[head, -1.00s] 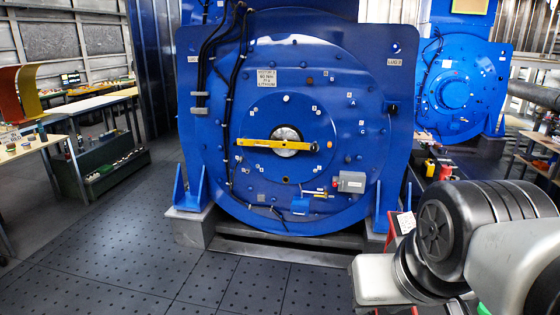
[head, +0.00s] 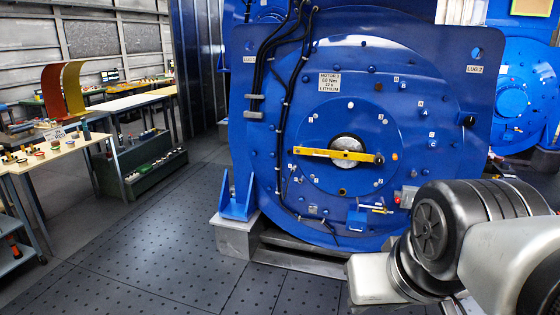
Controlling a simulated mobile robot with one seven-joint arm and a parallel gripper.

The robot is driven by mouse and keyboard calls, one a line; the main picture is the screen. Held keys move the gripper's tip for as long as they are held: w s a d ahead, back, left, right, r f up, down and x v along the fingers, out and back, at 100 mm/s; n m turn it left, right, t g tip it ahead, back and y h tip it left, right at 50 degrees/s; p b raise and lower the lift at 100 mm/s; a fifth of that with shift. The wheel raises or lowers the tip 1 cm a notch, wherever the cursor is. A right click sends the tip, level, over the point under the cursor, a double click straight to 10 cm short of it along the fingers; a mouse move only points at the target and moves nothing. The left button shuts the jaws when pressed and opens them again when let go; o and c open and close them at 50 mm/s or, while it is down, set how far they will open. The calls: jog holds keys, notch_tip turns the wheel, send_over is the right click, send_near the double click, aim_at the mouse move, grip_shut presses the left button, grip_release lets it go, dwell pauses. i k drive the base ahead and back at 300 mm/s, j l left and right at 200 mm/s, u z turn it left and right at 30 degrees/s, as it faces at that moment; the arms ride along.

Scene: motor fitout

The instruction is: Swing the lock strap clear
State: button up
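The lock strap, a yellow bar (head: 362,156), lies nearly level across the shaft end (head: 346,145) at the centre of the big blue motor's round end face (head: 310,110). Its right end tilts slightly lower and bears a small dark part. The motor's label plate (head: 330,83) reads MOTOR 3. My arm shows at the lower right, in front of the motor's right foot and apart from the strap. My gripper's fingertips are not in view.
A second blue motor (head: 512,100) stands behind at the right. Work tables (head: 62,150) with small parts and a dark green crate stand at the left. The dark perforated floor (head: 150,250) is clear in front of the motor's left side.

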aim_at(296, 149)
jog(key=i+l+u, duration=0.1)
jog(key=i, duration=0.35)
jog(key=i+l+u, duration=0.1)
jog(key=i, duration=0.4)
jog(key=i+l+u, duration=0.1)
jog(key=i, duration=0.35)
jog(key=i+l+u, duration=0.1)
jog(key=i+l, duration=0.3)
jog(key=i, duration=0.2)
jog(key=i+l+u, duration=0.15)
jog(key=i+l, duration=0.6)
jog(key=i, duration=0.25)
jog(key=i+l, duration=0.25)
jog(key=i, duration=0.3)
